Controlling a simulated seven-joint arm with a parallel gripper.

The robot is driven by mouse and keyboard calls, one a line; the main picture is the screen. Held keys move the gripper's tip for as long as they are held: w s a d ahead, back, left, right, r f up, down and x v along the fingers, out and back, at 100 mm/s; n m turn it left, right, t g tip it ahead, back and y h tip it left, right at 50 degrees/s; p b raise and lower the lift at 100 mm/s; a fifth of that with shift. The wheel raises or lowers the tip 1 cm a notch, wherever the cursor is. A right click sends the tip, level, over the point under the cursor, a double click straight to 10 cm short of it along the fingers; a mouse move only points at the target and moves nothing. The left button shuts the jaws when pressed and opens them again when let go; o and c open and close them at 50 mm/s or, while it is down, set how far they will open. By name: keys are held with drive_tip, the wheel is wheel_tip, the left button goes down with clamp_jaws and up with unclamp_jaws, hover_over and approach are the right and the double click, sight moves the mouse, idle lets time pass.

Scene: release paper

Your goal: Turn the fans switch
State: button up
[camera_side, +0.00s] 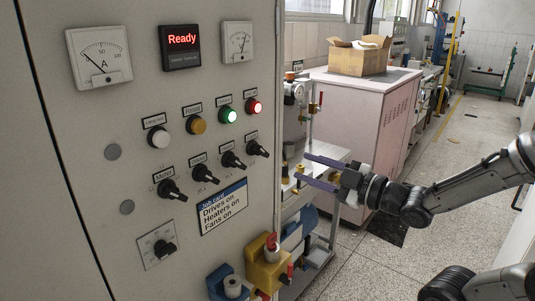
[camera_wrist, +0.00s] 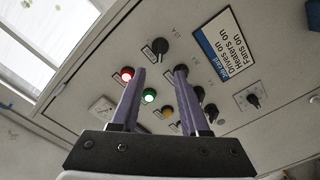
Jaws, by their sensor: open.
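A grey control panel (camera_side: 150,100) carries a row of black rotary switches. The other labels are too small to read, so I cannot tell which is the fans switch. My gripper (camera_side: 303,168) is open and empty, right of the panel and apart from it, with its purple fingers pointing at it. In the wrist view, the rightmost switch (camera_wrist: 160,46) shows beyond the gap of my gripper (camera_wrist: 160,72); the right fingertip overlaps another switch.
Red (camera_side: 254,107), green (camera_side: 228,116), amber and white lamps sit above the switches. A job card (camera_side: 222,207) reads "Drives on, Heaters on, Fans on". A separate knob (camera_side: 164,247) is lower left. A yellow box (camera_side: 268,268) juts out below. Space before the switches is clear.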

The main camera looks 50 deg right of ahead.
sight(265, 153)
drive_tip(key=w, duration=1.2)
clamp_jaws()
